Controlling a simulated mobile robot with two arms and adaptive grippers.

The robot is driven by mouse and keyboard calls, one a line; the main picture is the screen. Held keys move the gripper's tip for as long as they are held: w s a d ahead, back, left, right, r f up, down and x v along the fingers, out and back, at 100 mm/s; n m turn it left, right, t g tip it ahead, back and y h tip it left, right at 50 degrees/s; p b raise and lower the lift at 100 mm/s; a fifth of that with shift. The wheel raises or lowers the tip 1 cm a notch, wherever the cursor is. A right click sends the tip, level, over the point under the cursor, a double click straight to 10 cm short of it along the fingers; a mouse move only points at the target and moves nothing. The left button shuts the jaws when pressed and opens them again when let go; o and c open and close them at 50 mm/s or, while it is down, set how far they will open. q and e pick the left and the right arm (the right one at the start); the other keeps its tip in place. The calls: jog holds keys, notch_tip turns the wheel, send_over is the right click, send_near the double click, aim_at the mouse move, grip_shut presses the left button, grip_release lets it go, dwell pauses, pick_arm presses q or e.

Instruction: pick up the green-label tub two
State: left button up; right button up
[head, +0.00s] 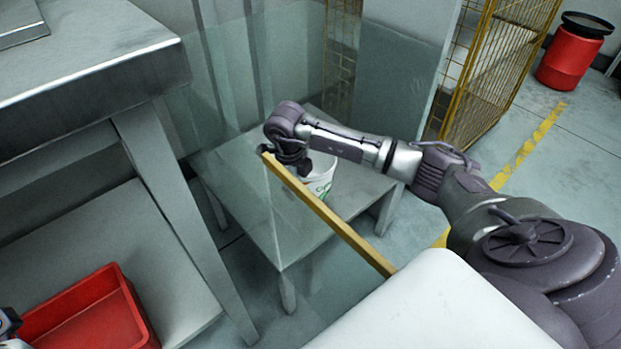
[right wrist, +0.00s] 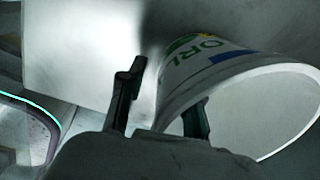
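A white tub (head: 322,177) with green lettering stands on a low grey table behind a clear panel, partly hidden by my right gripper (head: 290,158). In the right wrist view the tub (right wrist: 180,80) shows green and blue print and its wide open mouth. There the right gripper (right wrist: 165,105) is open. One finger is outside the tub, with a gap to its wall. The other finger overlaps the mouth just past the rim, so the wall lies between them. No firm grip shows. Only a small part of my left arm shows at the lower left edge of the head view.
The clear panel with a yellow top edge (head: 335,222) runs beneath my right forearm. The low table (head: 262,228) has bare room around the tub. A steel bench (head: 100,55) and a red bin (head: 90,315) are at left. A yellow mesh cage (head: 495,65) and red drum (head: 570,60) stand behind.

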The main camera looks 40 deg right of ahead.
jog(key=shift+c, duration=0.2)
grip_shut()
jog(key=shift+r, duration=0.15)
